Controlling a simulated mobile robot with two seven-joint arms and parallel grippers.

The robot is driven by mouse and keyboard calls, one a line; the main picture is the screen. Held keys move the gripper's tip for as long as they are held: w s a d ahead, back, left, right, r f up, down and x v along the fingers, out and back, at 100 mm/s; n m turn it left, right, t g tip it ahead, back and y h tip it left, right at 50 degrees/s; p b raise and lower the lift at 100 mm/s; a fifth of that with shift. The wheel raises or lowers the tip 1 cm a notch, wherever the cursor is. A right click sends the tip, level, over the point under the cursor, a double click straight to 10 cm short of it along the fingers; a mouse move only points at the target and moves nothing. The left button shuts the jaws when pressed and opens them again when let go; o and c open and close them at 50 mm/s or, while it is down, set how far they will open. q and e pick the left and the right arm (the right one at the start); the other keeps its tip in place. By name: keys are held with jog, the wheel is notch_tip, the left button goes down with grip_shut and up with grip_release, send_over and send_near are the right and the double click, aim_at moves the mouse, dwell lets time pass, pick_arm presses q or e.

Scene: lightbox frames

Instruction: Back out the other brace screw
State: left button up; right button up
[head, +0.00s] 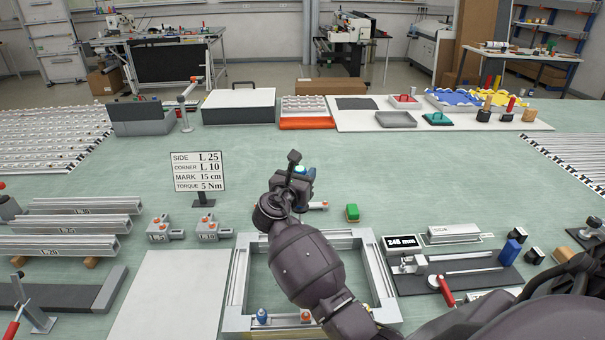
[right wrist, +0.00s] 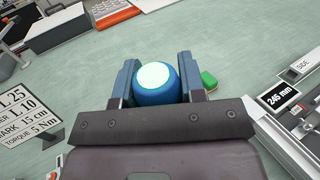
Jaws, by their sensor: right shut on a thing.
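My right gripper (head: 300,174) is over the far side of the grey rectangular frame (head: 237,285). It is shut on a blue round knob with a pale green top (right wrist: 155,80); one finger is on each side of it in the right wrist view (right wrist: 157,85). Whatever is under the knob is hidden. On the frame's near side stand a blue-topped screw (head: 262,316) and an orange-topped one (head: 305,316). My arm covers part of the frame. My left gripper is not in view.
A green block (head: 352,212) lies right of the gripper. The sign (head: 197,171) stands to the left, with two corner brackets (head: 212,229) in front. A measuring fixture (head: 455,272) with a 245 mm display (head: 401,242) is at right.

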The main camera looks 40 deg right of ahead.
jog(key=shift+s+f+b, duration=0.1)
jog(key=shift+f+b, duration=0.35)
jog(key=shift+f, duration=1)
dwell(2.2)
jog(key=shift+r, duration=0.15)
